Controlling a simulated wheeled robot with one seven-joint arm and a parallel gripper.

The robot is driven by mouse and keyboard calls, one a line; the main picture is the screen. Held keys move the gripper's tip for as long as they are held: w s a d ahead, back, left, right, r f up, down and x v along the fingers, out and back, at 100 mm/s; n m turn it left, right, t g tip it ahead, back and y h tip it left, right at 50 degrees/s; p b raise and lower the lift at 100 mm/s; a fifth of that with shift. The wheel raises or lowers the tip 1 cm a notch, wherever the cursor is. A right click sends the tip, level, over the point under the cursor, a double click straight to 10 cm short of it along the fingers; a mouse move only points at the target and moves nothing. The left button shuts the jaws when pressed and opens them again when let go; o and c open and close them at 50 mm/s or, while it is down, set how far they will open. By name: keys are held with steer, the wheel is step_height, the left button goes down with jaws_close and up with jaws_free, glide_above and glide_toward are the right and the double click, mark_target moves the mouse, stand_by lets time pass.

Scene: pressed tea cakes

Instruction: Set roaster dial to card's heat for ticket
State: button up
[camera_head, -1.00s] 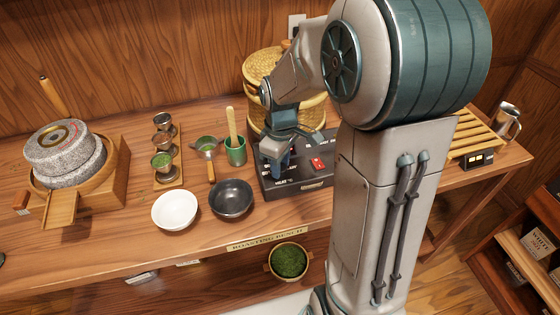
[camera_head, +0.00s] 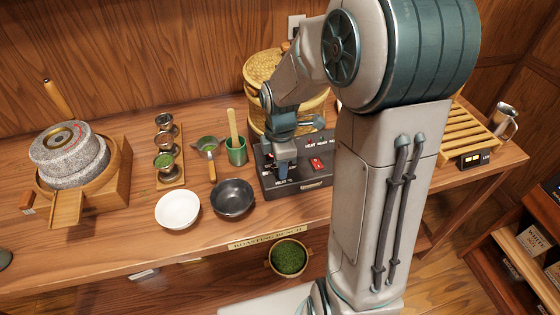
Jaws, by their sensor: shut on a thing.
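The roaster is a dark box (camera_head: 320,183) with a wicker basket drum (camera_head: 262,66) standing at its back. Its panel shows white lettering and a red switch (camera_head: 317,163). My gripper (camera_head: 281,172) points down at the left part of the panel and is shut. What it grips is hidden by the jaws; its place on the panel fits the dial, but the dial's setting cannot be read. No heat card or ticket can be made out.
A black bowl (camera_head: 232,198) and white bowl (camera_head: 177,210) stand left of the roaster. A green cup with a wooden tool (camera_head: 236,152) is close to its left side. A stone mill (camera_head: 70,155) stands far left, a slatted rack (camera_head: 458,131) right. My arm hides the bench's right middle.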

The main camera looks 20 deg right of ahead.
steer(key=shift+w+n, duration=0.1)
steer(key=shift+n, duration=0.2)
steer(key=o, duration=0.7)
step_height(320, 180, up, 14)
stand_by(0.4)
stand_by(0.3)
steer(key=s+f+m+t, duration=0.2)
steer(key=s+m+t, duration=0.1)
steer(key=s+m, duration=1.2)
steer(key=m, duration=0.3)
steer(key=shift+f, duration=0.2)
